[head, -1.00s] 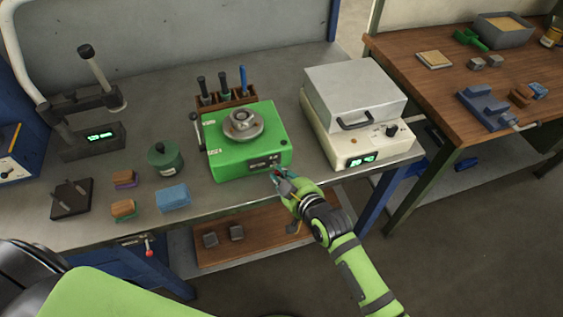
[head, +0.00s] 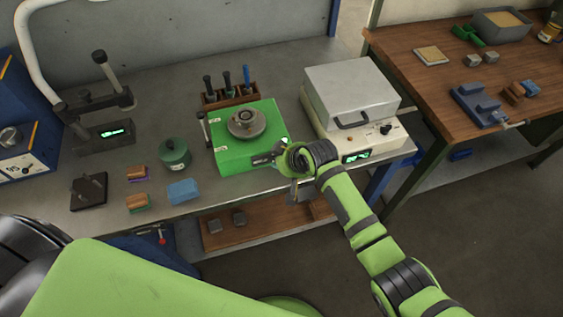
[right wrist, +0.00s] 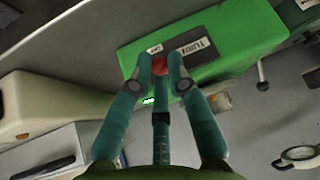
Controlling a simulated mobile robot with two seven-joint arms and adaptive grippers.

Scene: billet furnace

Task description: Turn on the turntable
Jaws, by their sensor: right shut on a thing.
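The turntable is a bright green box (head: 238,142) with a grey round plate (head: 246,122) on top, on the grey bench. Its front face, with a "TURN" label, also shows in the right wrist view (right wrist: 228,42). My right gripper (head: 283,158) is at the right part of that front face and covers part of it. In the right wrist view my right gripper (right wrist: 160,58) has its fingertips on either side of a small red knob (right wrist: 160,67), shut on it. The knob is hidden in the head view. My left gripper is not in view.
A grey-lidded white device (head: 352,100) stands close on the right. A tool rack (head: 230,97) stands behind the turntable. A green pot (head: 175,154) and a blue block (head: 183,191) sit to the left. A lower shelf (head: 270,215) runs below the bench edge.

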